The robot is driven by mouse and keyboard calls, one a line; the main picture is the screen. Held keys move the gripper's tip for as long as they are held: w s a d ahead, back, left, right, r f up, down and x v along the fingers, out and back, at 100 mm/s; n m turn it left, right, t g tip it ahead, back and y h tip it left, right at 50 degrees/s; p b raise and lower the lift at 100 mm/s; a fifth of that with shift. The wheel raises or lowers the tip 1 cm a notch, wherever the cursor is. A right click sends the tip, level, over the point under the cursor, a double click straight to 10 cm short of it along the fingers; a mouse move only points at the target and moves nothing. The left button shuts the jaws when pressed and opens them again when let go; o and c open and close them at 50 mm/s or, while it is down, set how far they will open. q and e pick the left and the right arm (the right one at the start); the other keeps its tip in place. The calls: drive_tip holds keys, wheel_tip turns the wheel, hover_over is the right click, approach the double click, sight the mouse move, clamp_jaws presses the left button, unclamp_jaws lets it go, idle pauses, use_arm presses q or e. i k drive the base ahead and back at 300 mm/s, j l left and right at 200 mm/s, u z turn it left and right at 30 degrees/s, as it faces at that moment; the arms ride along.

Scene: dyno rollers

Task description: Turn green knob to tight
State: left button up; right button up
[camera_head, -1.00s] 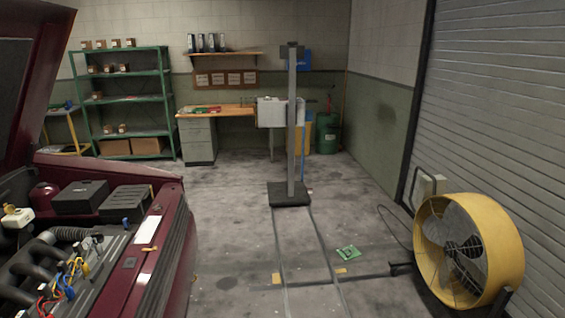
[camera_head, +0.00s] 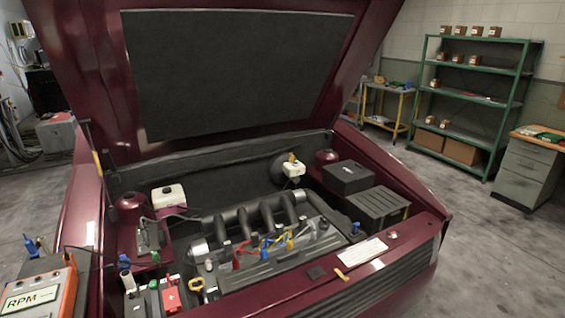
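I cannot make out a green knob for certain in the head view. A small green piece (camera_head: 153,284) sits at the front left of the open engine bay, near a red part (camera_head: 171,298). It is too small to tell whether it is a knob, and no tight or loose marking on it can be read. Neither of my grippers is in view.
The dark red car (camera_head: 420,212) stands with its hood (camera_head: 240,75) raised over the engine (camera_head: 262,235). An orange box marked RPM (camera_head: 38,298) is at the front left. Green shelves (camera_head: 475,100) and a drawer cabinet (camera_head: 524,173) stand at right. The floor (camera_head: 475,255) front right is clear.

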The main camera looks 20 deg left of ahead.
sight(153, 285)
drive_tip(key=i+l+u, duration=0.15)
drive_tip(key=u, duration=0.3)
drive_tip(key=i+l+u, duration=0.2)
drive_tip(key=u, duration=0.25)
drive_tip(key=i+l+u, duration=0.15)
drive_tip(key=l+u, duration=0.15)
drive_tip(key=u, duration=0.15)
drive_tip(key=i+l+u, duration=0.1)
drive_tip(key=l+u, duration=0.5)
drive_tip(key=u, duration=0.25)
drive_tip(key=l+u, duration=0.9)
drive_tip(key=i+j+z, duration=0.1)
drive_tip(key=z, duration=0.35)
drive_tip(key=i+j+z, duration=0.1)
drive_tip(key=z, duration=0.35)
drive_tip(key=j+z, duration=0.25)
drive_tip(key=z, duration=0.2)
drive_tip(key=i, duration=0.05)
